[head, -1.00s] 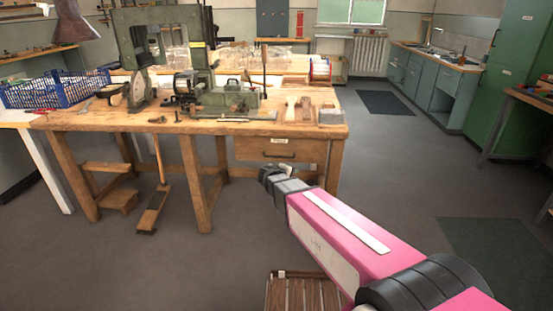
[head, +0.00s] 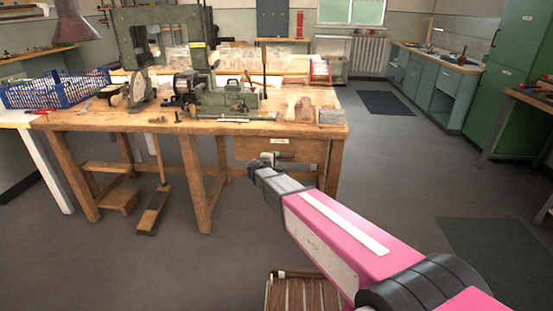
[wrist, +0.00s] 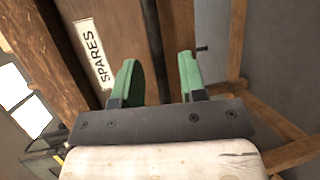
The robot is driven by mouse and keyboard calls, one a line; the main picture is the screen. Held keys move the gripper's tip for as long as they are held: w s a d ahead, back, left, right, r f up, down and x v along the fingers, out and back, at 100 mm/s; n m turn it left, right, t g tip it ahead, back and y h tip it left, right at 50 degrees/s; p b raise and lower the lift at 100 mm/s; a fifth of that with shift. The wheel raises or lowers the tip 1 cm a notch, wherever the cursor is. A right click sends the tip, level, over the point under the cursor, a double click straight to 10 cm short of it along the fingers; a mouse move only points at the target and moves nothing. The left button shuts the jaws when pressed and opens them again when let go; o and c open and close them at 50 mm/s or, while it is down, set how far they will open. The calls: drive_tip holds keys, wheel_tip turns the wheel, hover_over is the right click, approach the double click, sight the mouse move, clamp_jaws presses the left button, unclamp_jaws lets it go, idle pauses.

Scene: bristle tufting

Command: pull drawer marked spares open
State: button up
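The wooden drawer (head: 250,150) sits under the workbench top at its right end, and its front looks flush with the bench. Its white SPARES label shows in the wrist view (wrist: 95,53), left of the fingers. My gripper (head: 257,163) is in front of the drawer, below the label in the head view. In the wrist view my gripper (wrist: 160,78) is open, with two green fingers apart. A dark bar, apparently the drawer handle (wrist: 154,40), runs in line with the gap between them. I cannot tell whether the fingers touch it. My gripper and arm hide part of the drawer in the head view.
The workbench top (head: 150,122) carries a green machine (head: 228,98) and wooden pieces. A blue crate (head: 55,90) stands at the left. A slatted wooden item (head: 290,292) is low in front, beside my arm. The floor right of the bench is clear.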

drive_tip(key=shift+x, duration=1.15)
drive_tip(key=shift+s, duration=0.1)
clamp_jaws()
